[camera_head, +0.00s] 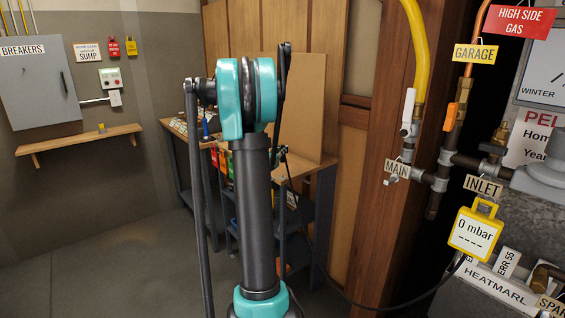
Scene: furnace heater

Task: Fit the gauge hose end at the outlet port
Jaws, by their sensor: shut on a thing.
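The yellow gauge (475,235) hangs at the right below the INLET tag (483,186). Its display reads 0 mbar above a row of dashes. A thin black hose (372,306) runs from the gauge's underside, sags leftward, then rises toward the far side of my arm. The hose end cannot be made out there. My dark arm with teal joints stands upright in the middle of the view and hides what is behind it. My gripper cannot be made out. No port labelled as outlet shows.
A yellow pipe (418,50) and valves by the MAIN tag (397,169) stand right of centre beside a wooden post (362,215). A workbench (318,185) with tools stands behind my arm. A shelf (80,141) is on the left wall. The left floor is clear.

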